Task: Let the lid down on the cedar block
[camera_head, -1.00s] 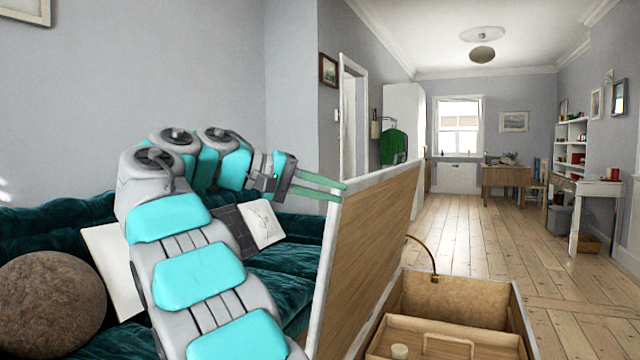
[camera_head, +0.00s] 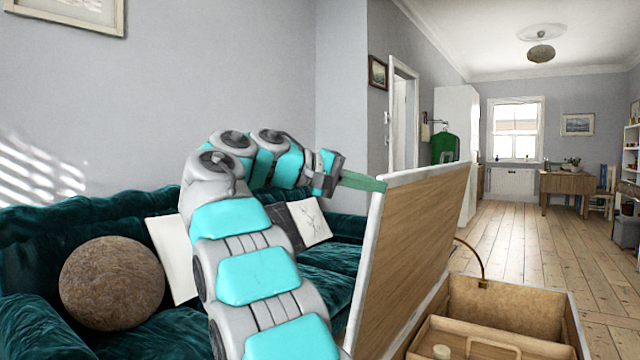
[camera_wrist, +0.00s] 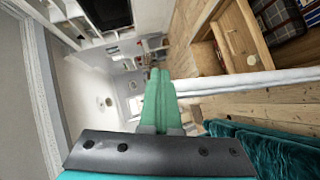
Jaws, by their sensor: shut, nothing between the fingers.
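The lid (camera_head: 415,255) stands raised and tilted over the left side of an open wooden chest (camera_head: 505,300), its brown inner face toward the chest. Its pale edge shows in the wrist view (camera_wrist: 240,83). My gripper (camera_head: 384,186) is shut with nothing in it. Its green fingers (camera_wrist: 159,80) are together at the lid's upper near corner, on the sofa side; I cannot tell whether they touch it. A small pale round piece (camera_head: 441,352) sits in the chest at the bottom edge of the view; I cannot tell whether it is the cedar block.
A curved brass stay (camera_head: 474,255) rises from the chest beside the lid. A wooden tray (camera_head: 470,335) with a handle sits inside the chest. A green sofa (camera_head: 130,235) with a round brown cushion (camera_head: 112,283) is on the left. Floorboards (camera_head: 520,235) beyond the chest are clear.

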